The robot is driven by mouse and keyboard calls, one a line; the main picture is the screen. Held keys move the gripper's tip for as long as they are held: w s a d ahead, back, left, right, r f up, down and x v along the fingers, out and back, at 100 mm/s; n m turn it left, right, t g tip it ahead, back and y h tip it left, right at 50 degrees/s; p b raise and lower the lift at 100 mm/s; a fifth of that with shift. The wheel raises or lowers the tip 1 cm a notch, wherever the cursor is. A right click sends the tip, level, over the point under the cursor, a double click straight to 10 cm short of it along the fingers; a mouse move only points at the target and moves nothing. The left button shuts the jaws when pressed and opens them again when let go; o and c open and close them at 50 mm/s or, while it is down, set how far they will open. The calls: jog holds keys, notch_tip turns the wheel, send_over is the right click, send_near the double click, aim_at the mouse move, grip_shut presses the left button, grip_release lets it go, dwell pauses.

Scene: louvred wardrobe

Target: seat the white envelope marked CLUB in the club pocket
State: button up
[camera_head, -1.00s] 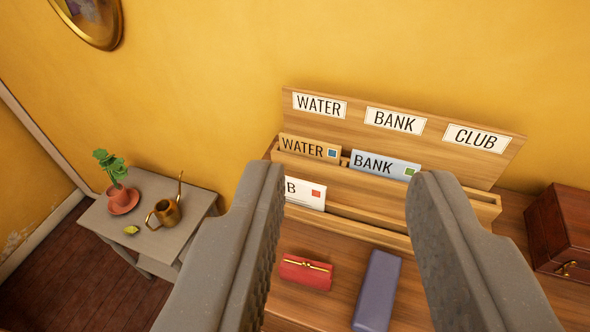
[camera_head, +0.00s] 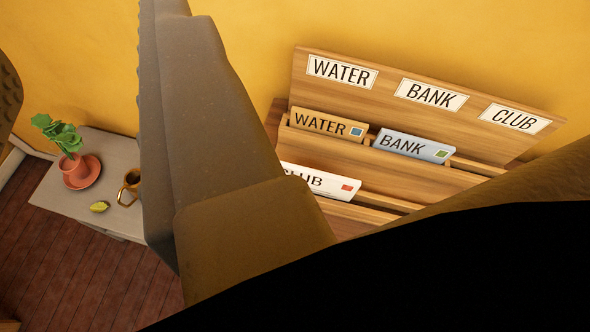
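The white envelope marked CLUB (camera_head: 325,183), with a red stamp, stands in the lower front slot of the wooden rack, at its left. Its left end and lower part are hidden behind my gripper finger. The CLUB label (camera_head: 515,118) is at the right of the rack's back board. The club pocket (camera_head: 478,166) below it, right of the BANK envelope, shows no envelope; its right end is covered by a brown part. My gripper (camera_head: 80,45) is left of the rack, its fingers apart, with no object seen between them.
A tan WATER envelope (camera_head: 328,124) and a pale blue BANK envelope (camera_head: 413,146) stand in the rack's upper row. A grey side table (camera_head: 110,150) at left holds a potted plant (camera_head: 66,150) and a brass watering can (camera_head: 131,186). Black covers the lower right.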

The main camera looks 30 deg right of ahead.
jog(key=m+g+p, duration=1.2)
jog(key=m+g, duration=0.3)
jog(key=m, duration=1)
send_over(318, 173)
notch_tip(318, 173, down, 23)
jog(key=f, duration=0.2)
jog(key=f+p, duration=0.1)
jog(key=f, duration=0.5)
jog(key=shift+s+d+f, duration=0.15)
jog(key=shift+s+d, duration=0.05)
jog(key=shift+s, duration=0.1)
jog(key=shift+w+a+f+p, duration=0.15)
jog(key=shift+f+p, duration=0.4)
jog(key=shift+f, duration=0.75)
jog(key=shift+w+a+f+p, duration=0.15)
jog(key=shift+f+p, duration=0.35)
jog(key=shift+f, duration=0.8)
jog(key=shift+d, duration=0.1)
grip_shut()
